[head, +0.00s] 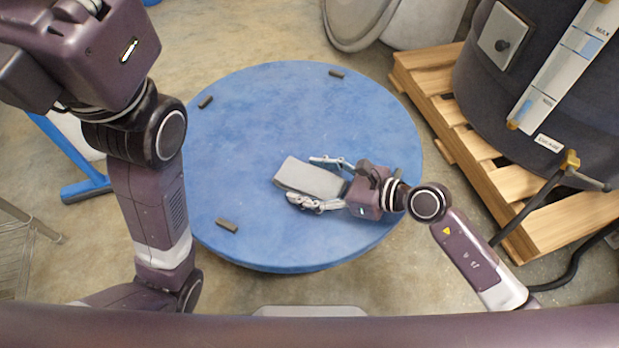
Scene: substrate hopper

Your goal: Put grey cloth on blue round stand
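The blue round stand (270,110) fills the middle of the head view. The grey cloth (308,178) is a flat, folded-looking block over the stand's top, a little right of its centre. My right gripper (315,180) reaches in from the right, with its fingers spread on either side of the cloth. A gap shows between the upper finger and the cloth; the lower finger lies along its near edge. I cannot tell whether the cloth rests fully on the stand. My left gripper's body (85,50) is at the top left; its fingers are out of view.
Small dark blocks (227,225) lie near the stand's rim. A wooden pallet (430,75) with a large dark hopper (530,80) stands at the right. A blue metal leg (85,188) is on the floor at the left. The stand's far and left top is mostly clear.

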